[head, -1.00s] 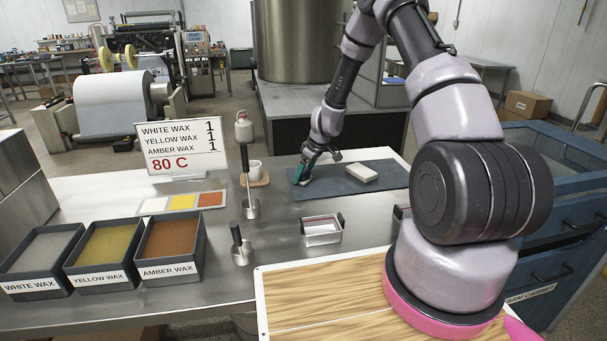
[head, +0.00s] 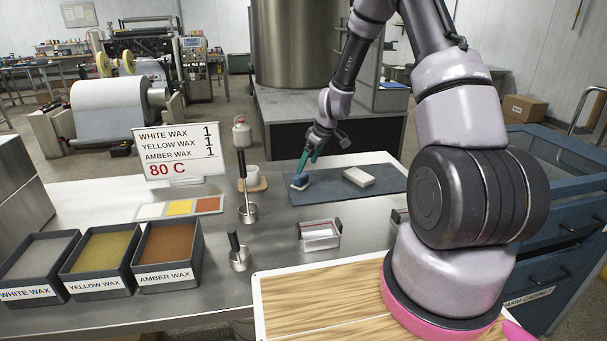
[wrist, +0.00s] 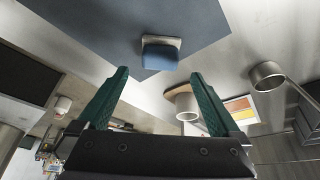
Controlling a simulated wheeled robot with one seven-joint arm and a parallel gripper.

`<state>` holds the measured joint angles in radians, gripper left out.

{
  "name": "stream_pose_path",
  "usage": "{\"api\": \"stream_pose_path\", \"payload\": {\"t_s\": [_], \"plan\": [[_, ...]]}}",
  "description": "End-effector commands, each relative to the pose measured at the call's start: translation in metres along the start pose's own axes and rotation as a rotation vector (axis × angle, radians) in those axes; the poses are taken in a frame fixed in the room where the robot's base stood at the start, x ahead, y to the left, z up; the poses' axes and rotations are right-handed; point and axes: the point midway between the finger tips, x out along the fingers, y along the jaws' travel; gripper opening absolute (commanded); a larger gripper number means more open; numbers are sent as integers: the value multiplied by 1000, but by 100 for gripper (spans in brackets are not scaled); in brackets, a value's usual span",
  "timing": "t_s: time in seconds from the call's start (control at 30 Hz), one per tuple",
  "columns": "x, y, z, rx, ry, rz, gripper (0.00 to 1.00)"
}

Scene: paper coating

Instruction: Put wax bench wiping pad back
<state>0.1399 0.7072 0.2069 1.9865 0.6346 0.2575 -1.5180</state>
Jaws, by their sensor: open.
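A small blue pad (head: 300,183) with a pale lower layer lies on the blue-grey mat (head: 330,194), near the mat's left end. In the wrist view the pad (wrist: 160,56) lies just beyond my fingertips, near the mat's edge. My gripper (head: 304,163) is above the pad, its teal fingers pointing down. In the wrist view my gripper (wrist: 160,74) is open, with nothing between its fingers and a gap to the pad. The head view does not clearly show the gap.
A whitish block (head: 358,177) lies on the mat to the right of the pad. A cup on a wooden coaster (head: 254,185) and a metal pot with a tall handle (head: 247,212) stand to the left. A small clear tray (head: 320,235) stands in front.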

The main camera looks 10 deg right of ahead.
Motion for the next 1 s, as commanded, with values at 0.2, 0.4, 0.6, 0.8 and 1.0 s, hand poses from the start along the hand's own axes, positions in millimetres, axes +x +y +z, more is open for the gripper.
{"api": "stream_pose_path", "payload": {"t_s": [0.2, 0.4, 0.6, 0.8, 1.0], "plan": [[-34, 0, 0, 0, 1, 2, 100], [-43, 0, 0, 2, -1, 0, 100], [-81, -6, -10, 50, 15, 21, 100], [-166, -27, -22, 192, 47, 63, 100], [-248, -59, -19, 356, 86, 101, 100]]}}
